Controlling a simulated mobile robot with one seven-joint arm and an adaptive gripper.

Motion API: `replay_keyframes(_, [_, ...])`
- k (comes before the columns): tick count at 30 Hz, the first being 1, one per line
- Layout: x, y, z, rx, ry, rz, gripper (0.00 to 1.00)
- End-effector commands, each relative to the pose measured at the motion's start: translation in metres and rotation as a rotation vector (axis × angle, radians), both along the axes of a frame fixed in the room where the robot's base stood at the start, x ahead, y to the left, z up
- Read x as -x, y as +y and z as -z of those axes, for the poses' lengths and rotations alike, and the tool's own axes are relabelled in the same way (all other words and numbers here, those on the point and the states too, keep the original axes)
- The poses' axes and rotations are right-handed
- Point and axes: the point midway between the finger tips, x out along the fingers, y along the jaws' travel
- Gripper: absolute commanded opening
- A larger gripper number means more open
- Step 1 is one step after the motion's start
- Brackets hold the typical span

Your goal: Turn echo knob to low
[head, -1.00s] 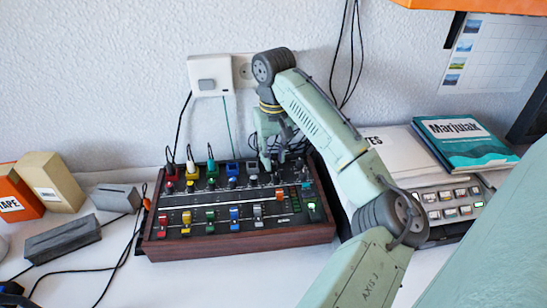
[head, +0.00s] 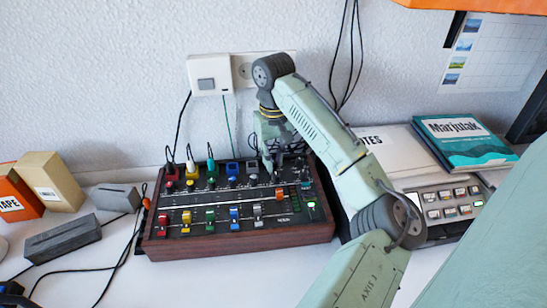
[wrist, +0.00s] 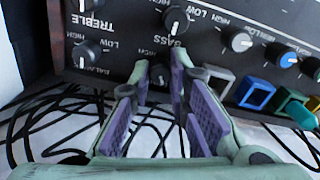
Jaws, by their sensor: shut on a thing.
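The mixer (head: 240,245), a dark panel with a brown wooden case, stands on the white table below my arm. My gripper (head: 269,170) is over the upper right part of its panel in the head view. In the wrist view my gripper (wrist: 160,78) has purple pads, shut on a small dark knob (wrist: 159,75) between its fingertips. That knob's label and pointer are hidden, so I cannot read its name or setting. The bass knob (wrist: 175,20) and balance knob (wrist: 85,54) are beside it, apart from the fingers.
Colored sockets and sliders fill the mixer's panel. Black cables (wrist: 50,125) lie near its back edge. A second device with buttons (head: 450,205) and a teal book (head: 465,143) are at the right.

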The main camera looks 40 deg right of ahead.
Motion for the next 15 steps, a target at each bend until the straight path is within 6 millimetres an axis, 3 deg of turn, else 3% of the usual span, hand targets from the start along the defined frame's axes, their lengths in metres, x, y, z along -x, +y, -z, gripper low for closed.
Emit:
replay_keyframes(5, [-0.0006,0.0014,-0.0033,-0.004,-0.001,-0.053,0.0])
replay_keyframes(15, [-0.0005,0.0016,-0.003,-0.003,-0.001,-0.354,0.0])
